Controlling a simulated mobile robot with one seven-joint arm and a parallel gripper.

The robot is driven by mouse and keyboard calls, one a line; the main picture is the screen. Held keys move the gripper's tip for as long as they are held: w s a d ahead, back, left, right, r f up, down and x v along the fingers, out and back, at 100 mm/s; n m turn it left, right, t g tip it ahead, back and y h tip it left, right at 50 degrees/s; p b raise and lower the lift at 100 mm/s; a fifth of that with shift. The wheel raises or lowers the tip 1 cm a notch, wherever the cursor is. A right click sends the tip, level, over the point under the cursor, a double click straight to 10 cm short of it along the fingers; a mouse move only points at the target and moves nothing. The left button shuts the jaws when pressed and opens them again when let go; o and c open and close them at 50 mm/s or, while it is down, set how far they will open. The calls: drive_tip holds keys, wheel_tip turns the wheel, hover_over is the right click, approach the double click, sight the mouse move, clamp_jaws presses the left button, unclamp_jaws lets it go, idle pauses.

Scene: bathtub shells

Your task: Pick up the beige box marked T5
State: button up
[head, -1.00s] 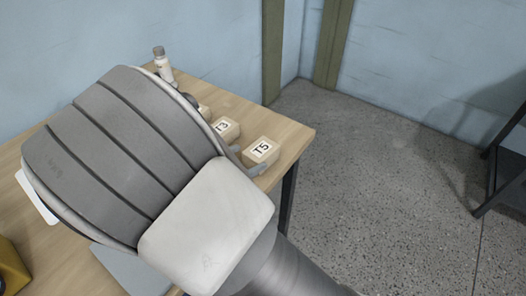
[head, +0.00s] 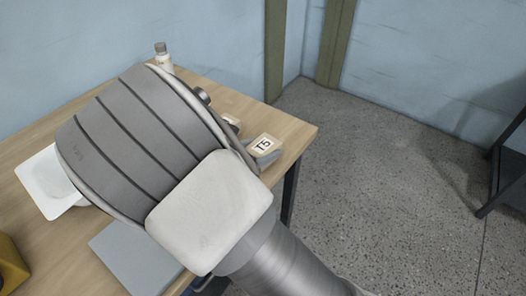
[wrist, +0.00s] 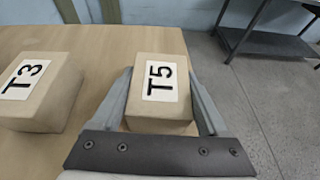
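The beige box marked T5 (wrist: 160,112) sits on the table near its right edge, with its white label facing up. It also shows in the head view (head: 264,147), partly hidden by my arm. In the wrist view my gripper (wrist: 164,88) is open, with one finger on each side of the T5 box. I cannot tell whether either finger touches it. In the head view a grey finger shows beside the box, and my arm hides most of the gripper.
A beige box marked T3 (wrist: 40,90) stands left of T5 with a gap between. The wooden table (head: 292,127) ends close to the right of T5. A white bottle (head: 163,58) stands at the back, a white dish (head: 45,182) and grey flat object (head: 128,258) at left.

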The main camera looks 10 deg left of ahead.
drive_tip(key=c, duration=1)
drive_tip(key=shift+o, duration=0.2)
drive_tip(key=shift+r, duration=0.1)
